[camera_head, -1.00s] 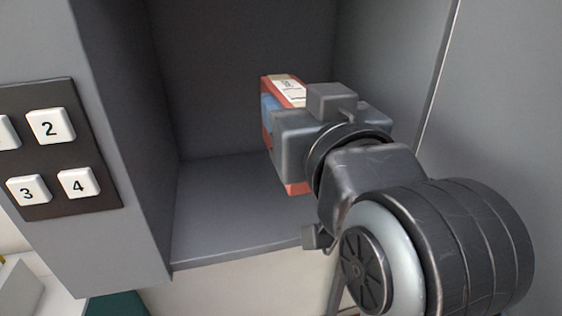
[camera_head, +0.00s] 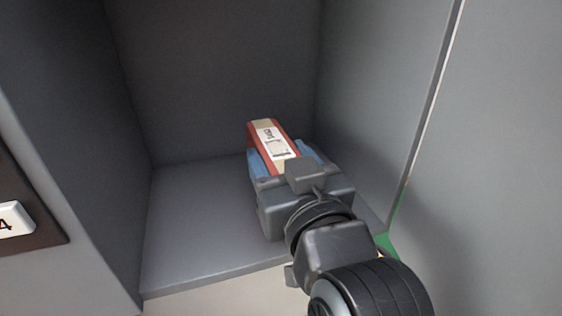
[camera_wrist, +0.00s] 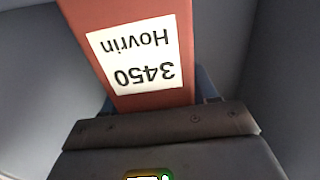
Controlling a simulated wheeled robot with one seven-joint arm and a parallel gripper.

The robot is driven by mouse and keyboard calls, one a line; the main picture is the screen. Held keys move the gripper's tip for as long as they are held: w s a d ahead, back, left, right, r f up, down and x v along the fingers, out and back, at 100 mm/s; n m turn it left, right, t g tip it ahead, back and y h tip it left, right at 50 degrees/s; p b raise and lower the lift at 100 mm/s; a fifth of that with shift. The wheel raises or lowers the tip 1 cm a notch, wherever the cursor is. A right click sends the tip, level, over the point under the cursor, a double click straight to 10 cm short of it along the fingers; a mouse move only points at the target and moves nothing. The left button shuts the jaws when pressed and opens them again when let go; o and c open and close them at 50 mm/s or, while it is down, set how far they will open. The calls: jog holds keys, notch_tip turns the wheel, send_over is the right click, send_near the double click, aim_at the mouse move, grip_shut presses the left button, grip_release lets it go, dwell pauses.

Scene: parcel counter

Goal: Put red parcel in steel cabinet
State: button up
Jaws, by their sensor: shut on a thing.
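The red parcel (camera_head: 273,141) has a tan strip and a white label on top. It is inside the open steel cabinet (camera_head: 185,235), near the right wall of the compartment. My gripper (camera_head: 283,158) is shut on it, with a blue finger on each side. In the wrist view the red parcel (camera_wrist: 142,97) shows a white label reading "3450 Hovrin", upside down. The parcel's lower part is hidden behind my gripper, so I cannot tell whether it touches the cabinet floor.
The compartment floor left of the parcel is bare. The cabinet's right side panel (camera_head: 385,110) stands close to my arm. A dark keypad panel (camera_head: 40,232) with a white "4" key is at the left edge. Something green (camera_head: 392,240) shows at the lower right.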

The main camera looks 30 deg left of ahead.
jog(key=shift+f, duration=0.2)
jog(key=shift+f, duration=0.15)
jog(key=o, duration=1.3)
jog(key=shift+s+d, duration=0.2)
jog(key=shift+d, duration=0.05)
jog(key=b+v, duration=0.1)
jog(key=v, duration=1)
jog(key=shift+s+d, duration=0.15)
